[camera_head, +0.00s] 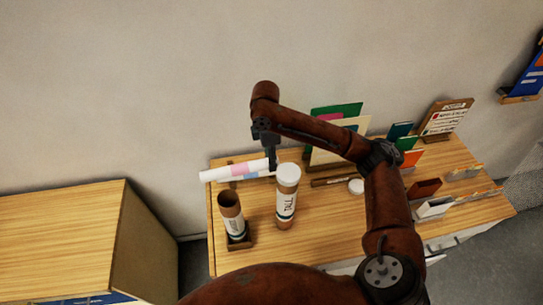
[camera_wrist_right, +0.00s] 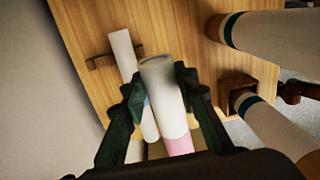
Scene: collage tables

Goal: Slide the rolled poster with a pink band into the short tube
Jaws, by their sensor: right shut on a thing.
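The rolled poster with a pink band (camera_head: 240,170) is a white roll held by my right gripper (camera_head: 271,160) over the back left of the table. My right gripper is shut on it. In the right wrist view the roll (camera_wrist_right: 161,85) lies between the fingers, with its pink band (camera_wrist_right: 180,145) near the palm. The short tube (camera_head: 231,211) stands upright and open-topped on a wooden base, in front of and left of the gripper, apart from the poster. Its inside is dark. My left gripper is not in view.
A tall tube with a white cap (camera_head: 287,192) stands right of the short tube. Another white roll (camera_wrist_right: 122,48) with a blue band lies on a wooden rest beside the held one. Cards and small racks fill the table's right half. A wall is behind.

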